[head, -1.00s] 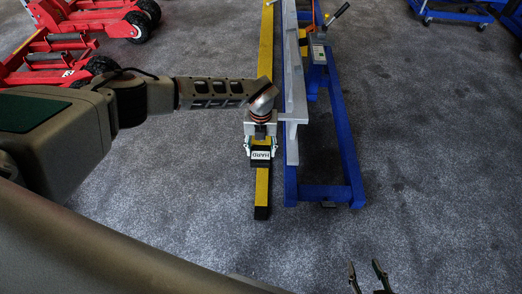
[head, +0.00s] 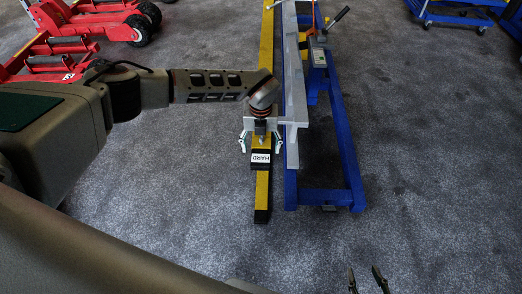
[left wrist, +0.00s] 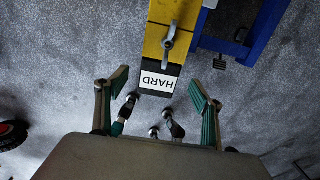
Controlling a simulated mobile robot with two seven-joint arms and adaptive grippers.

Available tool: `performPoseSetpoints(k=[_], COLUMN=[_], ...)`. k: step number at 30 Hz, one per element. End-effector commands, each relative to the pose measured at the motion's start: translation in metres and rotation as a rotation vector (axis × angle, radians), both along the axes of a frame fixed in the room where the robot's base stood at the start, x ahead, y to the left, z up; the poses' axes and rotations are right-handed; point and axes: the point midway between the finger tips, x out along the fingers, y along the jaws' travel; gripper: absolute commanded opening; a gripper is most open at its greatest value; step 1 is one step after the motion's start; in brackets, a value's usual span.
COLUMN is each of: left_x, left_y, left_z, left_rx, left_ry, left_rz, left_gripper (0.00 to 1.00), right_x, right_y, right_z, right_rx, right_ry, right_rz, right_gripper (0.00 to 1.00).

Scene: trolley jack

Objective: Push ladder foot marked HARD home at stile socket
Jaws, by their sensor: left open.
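The ladder foot (head: 260,166) is a black block with a white HARD label. It sits on the yellow stile (head: 263,186) in the head view. In the left wrist view the foot (left wrist: 158,84) meets the end of the yellow part, and I cannot tell how deep it sits in the socket. My left gripper (head: 261,146) is open just above the label, and its fingers (left wrist: 160,86) stand either side of the foot with gaps. A grey rod (left wrist: 168,40) lies over the yellow part. My right gripper (head: 364,270) shows only its fingertips, apart and empty, at the bottom edge.
A blue frame (head: 346,150) with a grey rail (head: 292,100) stands close on the right. Red jacks (head: 95,22) stand at the upper left and a blue trolley (head: 450,14) at the upper right. The carpet at the right is clear.

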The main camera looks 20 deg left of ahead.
Motion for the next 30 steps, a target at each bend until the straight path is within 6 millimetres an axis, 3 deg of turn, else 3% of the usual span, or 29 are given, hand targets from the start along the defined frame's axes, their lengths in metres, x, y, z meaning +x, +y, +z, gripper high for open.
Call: performPoseSetpoints(k=[6,12,18,30], left_x=[0.001,0.001,0.000,0.000], left_y=[0.000,0.000,0.000,0.000], left_z=[0.048,0.078,0.089,0.090], left_rx=[0.000,0.000,0.000,0.000], left_ry=[-0.004,-0.002,0.000,0.000], left_rz=[-0.001,0.000,0.000,0.000], left_gripper=[0.68,0.68,0.68,0.68], right_x=[0.001,0.001,0.001,0.001], right_y=[0.000,0.000,0.000,0.000], right_z=[0.000,0.000,0.000,0.001], right_rx=[0.000,0.000,0.000,0.000], right_ry=[-0.001,-0.001,-0.001,-0.002], right_rz=[-0.001,-0.001,-0.001,-0.001], right_gripper=[0.40,0.40,0.40,0.40])
